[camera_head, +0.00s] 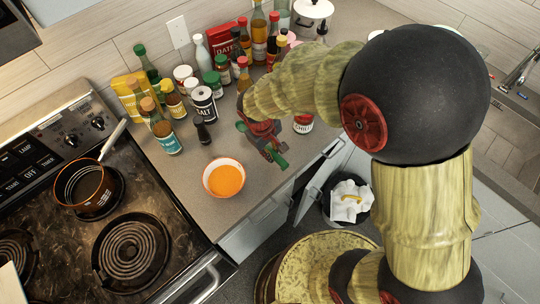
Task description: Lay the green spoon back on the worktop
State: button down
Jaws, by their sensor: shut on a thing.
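The green spoon (277,158) is in my gripper (263,145), in the head camera view right of the picture's middle. Its green parts show on both sides of the reddish fingers, and the rest is hidden by them. My gripper is shut on it over the grey worktop (190,190). It is behind and to the right of a bowl of orange food (224,178). I cannot tell from this view how high the spoon is above the worktop.
Bottles, jars and boxes crowd the worktop's back, with a salt can (204,104) nearest the middle. A chili container (303,123) stands right of my gripper. A coil stove with a pan (86,185) is at left.

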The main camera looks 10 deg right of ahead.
jog(key=shift+w+a+f, duration=0.1)
jog(key=shift+w+f, duration=0.15)
jog(key=shift+f, duration=0.3)
jog(key=shift+f+b, duration=0.45)
jog(key=shift+f, duration=0.85)
jog(key=shift+f, duration=0.2)
jog(key=c, duration=1.7)
grip_release()
jog(key=shift+r, duration=0.15)
jog(key=r, duration=0.4)
jog(key=a+r+p, duration=0.1)
jog(key=r, duration=0.3)
jog(key=s+r+p, duration=0.1)
jog(key=r, duration=0.3)
jog(key=shift+s+a+r, duration=0.1)
jog(key=shift+a, duration=0.3)
